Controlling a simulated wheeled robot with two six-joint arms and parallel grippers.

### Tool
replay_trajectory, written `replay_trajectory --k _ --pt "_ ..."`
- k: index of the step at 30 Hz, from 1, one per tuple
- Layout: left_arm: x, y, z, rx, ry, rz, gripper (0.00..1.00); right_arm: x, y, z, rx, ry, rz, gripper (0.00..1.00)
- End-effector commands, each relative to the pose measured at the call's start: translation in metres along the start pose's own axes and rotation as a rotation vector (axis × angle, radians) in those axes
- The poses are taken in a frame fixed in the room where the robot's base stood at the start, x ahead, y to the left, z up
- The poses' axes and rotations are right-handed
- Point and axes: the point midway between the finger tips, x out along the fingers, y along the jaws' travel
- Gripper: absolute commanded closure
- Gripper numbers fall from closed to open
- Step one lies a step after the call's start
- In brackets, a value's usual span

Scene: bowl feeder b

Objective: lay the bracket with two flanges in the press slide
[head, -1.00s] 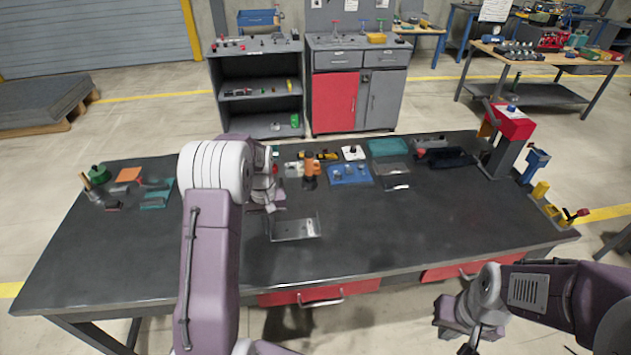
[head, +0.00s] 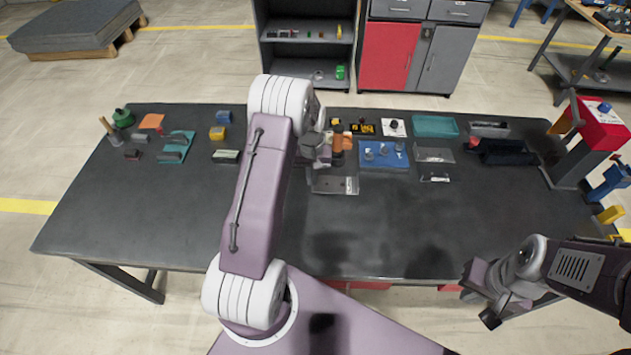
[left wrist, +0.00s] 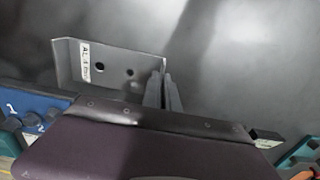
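The bracket is a grey metal plate (head: 335,185) in front of my left gripper in the head view. In the left wrist view the bracket (left wrist: 110,68) shows a white label, round holes and an upturned flange at each end. My left gripper (head: 322,160) is over its far side, partly hidden by my arm. In the left wrist view the fingers (left wrist: 163,90) are close together on the right-hand flange. Whether the bracket touches the table is unclear. The red press (head: 602,122) stands at the table's right end; its slide is not clearly visible. My right gripper (head: 481,308) is empty, fingers apart, off the front edge.
A blue numbered tray (head: 383,160), a teal tray (head: 435,125) and a clear tray (head: 434,155) stand along the back. A black item (head: 505,152) lies before the press. Small parts sit at the left. The table's (head: 450,215) front middle and right are clear.

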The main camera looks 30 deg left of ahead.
Motion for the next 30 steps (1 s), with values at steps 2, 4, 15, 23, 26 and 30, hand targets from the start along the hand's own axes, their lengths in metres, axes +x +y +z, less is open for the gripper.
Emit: replay_trajectory --k 2,4,15,23,26,30 --pt "0.003 0.000 0.000 0.000 0.001 0.000 1.00 0.000 0.000 0.000 0.000 0.000 0.000 1.00" --pt "0.015 0.000 0.001 0.000 -0.003 -0.001 1.00 -0.002 0.000 0.000 0.000 0.000 0.000 1.00" --pt "0.037 0.000 0.000 0.000 0.002 0.000 1.00 -0.003 0.000 0.000 0.000 0.000 0.000 1.00" --pt "0.038 0.000 0.000 0.000 0.001 0.000 0.75 -0.003 0.000 0.000 0.000 0.000 0.000 1.00" --pt "0.038 0.000 0.000 0.000 0.001 0.000 0.75 -0.003 0.000 0.000 0.000 0.000 0.000 1.00" --pt "0.035 0.000 0.000 0.000 0.002 0.000 0.75 -0.004 0.000 0.000 0.000 0.000 0.000 1.00"
